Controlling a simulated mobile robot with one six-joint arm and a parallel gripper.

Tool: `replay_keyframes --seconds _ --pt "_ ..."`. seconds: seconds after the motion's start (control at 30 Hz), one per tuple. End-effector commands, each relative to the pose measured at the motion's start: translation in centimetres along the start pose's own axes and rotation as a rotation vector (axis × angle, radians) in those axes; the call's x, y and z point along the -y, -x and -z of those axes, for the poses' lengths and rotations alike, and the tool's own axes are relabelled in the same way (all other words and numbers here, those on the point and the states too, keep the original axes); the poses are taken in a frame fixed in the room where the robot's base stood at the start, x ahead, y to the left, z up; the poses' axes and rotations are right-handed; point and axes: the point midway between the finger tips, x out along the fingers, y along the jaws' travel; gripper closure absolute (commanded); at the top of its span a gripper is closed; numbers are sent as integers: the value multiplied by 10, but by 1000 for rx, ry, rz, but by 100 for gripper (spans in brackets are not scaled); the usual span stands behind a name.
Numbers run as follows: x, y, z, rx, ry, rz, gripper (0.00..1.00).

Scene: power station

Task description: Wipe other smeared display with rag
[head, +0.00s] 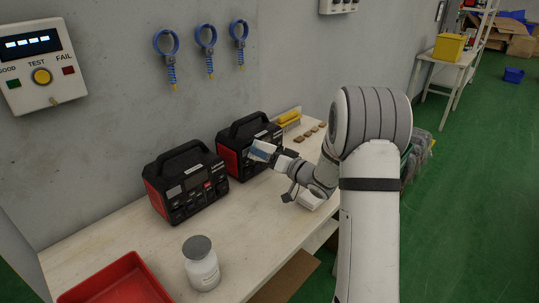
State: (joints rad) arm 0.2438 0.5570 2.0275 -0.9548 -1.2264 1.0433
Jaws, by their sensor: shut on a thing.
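Two black and red power stations with top handles stand on the table against the wall. The left power station (186,182) shows its front panel with a small grey display (174,191). The right power station (237,152) is partly covered by my gripper and the rag, and I cannot make out its display.
A white jar with a grey lid (202,265) and a red tray (118,282) stand at the table's front left. A yellow-handled brush (289,117) and several small brown blocks (311,132) lie behind my gripper. The table (120,232) is bare left of the left station.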

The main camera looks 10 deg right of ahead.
Motion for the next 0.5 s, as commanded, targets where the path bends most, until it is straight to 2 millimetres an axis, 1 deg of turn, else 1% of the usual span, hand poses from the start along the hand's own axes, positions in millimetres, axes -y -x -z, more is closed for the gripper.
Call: replay_keyframes --seconds 0.5 --pt "-1 -7 0 0 1 -1 37"
